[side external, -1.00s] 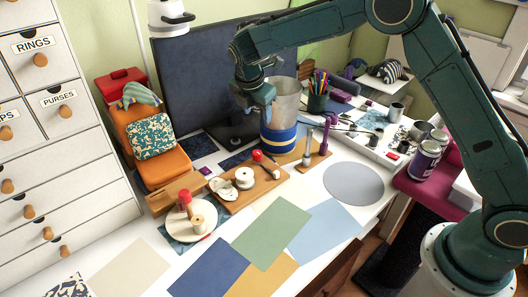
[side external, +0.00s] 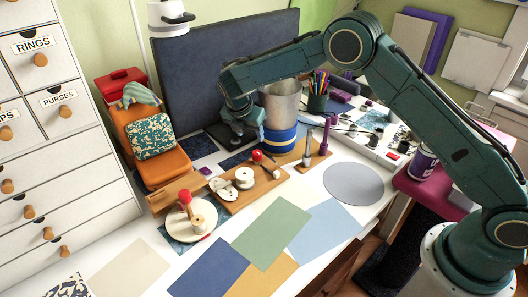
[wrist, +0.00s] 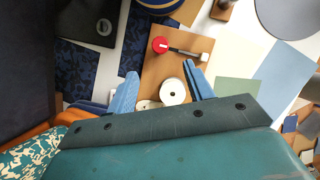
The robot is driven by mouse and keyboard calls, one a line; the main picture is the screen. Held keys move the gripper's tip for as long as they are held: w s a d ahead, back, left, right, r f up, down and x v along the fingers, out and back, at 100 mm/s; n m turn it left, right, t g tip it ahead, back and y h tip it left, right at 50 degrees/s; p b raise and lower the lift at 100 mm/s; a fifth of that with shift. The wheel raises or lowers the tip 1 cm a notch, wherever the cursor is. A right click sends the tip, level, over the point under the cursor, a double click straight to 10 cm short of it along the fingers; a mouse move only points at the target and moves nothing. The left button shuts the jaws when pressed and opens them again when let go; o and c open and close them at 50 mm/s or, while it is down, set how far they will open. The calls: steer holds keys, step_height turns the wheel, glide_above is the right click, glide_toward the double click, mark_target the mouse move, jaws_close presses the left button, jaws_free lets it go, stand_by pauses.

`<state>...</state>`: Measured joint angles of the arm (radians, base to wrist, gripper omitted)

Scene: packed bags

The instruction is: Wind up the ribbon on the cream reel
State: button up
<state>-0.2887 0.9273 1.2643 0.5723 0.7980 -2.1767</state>
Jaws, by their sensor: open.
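A round cream disc (side external: 207,233) with a red knob (side external: 185,197) and a wooden post stands at the front left of the desk in the side view; it looks like the cream reel. A white spool (side external: 244,177) and a smaller pale piece (side external: 226,190) lie on a wooden board (side external: 262,187) behind it. The white spool (wrist: 173,91) also shows between my fingers in the wrist view. My gripper (wrist: 163,85) is open and empty. In the side view my gripper (side external: 240,134) hangs behind the board, above the desk. I cannot make out a loose ribbon.
A blue-banded container (side external: 279,135) stands close to the right of my gripper. A red-topped tool (side external: 257,156) lies on the board. A dark panel (side external: 205,75) rises behind, and an orange bag (side external: 165,168) stands left. Flat coloured sheets (side external: 270,235) cover the front.

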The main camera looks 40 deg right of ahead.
mark_target(256, 152)
steer(key=x, duration=1.1)
steer(key=shift+f, duration=0.25)
steer(key=c, duration=1)
steer(key=shift+m, duration=0.5)
steer(key=shift+w+m+g, duration=0.1)
steer(key=shift+m+g, duration=0.5)
steer(key=shift+m, duration=0.7)
steer(key=shift+w+m+g, duration=0.1)
steer(key=shift+m+g, duration=0.5)
steer(key=shift+m, duration=0.7)
steer(key=o, duration=1)
